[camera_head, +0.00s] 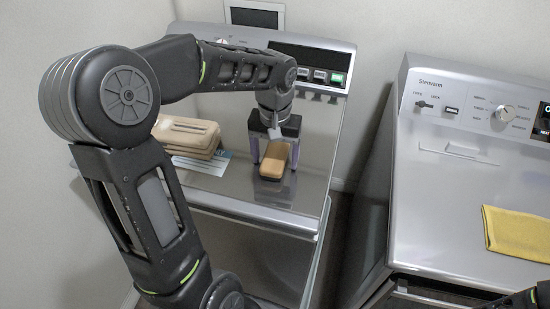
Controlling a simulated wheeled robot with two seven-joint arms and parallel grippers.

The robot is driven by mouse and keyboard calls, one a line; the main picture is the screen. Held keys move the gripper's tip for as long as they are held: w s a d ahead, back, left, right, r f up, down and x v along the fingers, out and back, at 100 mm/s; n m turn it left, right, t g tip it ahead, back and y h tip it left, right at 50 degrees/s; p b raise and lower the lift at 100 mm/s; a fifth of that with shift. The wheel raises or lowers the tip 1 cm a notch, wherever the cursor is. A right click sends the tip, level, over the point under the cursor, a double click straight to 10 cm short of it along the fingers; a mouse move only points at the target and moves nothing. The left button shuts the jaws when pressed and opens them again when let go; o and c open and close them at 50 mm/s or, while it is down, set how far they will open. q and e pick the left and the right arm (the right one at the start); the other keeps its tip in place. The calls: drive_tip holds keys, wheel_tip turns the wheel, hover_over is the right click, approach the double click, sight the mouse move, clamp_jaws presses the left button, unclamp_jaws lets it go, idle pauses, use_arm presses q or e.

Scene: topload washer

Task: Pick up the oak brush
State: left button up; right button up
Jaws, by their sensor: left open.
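The oak brush (275,159) is a small brown block with a lighter, rounded front end. It lies on the metal lid of the left washer (233,186). My left gripper (274,150) comes down over the brush from above and behind, with its fingers on either side of it. The jaws are open, and I cannot tell whether either finger touches the brush. The gripper body hides the brush's far end. A bit of my right arm shows at the bottom right corner, but I cannot tell its jaws.
Tan stacked items (186,134) and a paper sheet (205,163) lie left of the brush. The washer's control panel (320,66) rises behind. A second machine (440,200) stands right across a gap, with a yellow cloth (517,232) on top. The lid's front right is clear.

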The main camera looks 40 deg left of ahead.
idle(0.3)
use_arm(q)
drive_tip(key=c, duration=1.5)
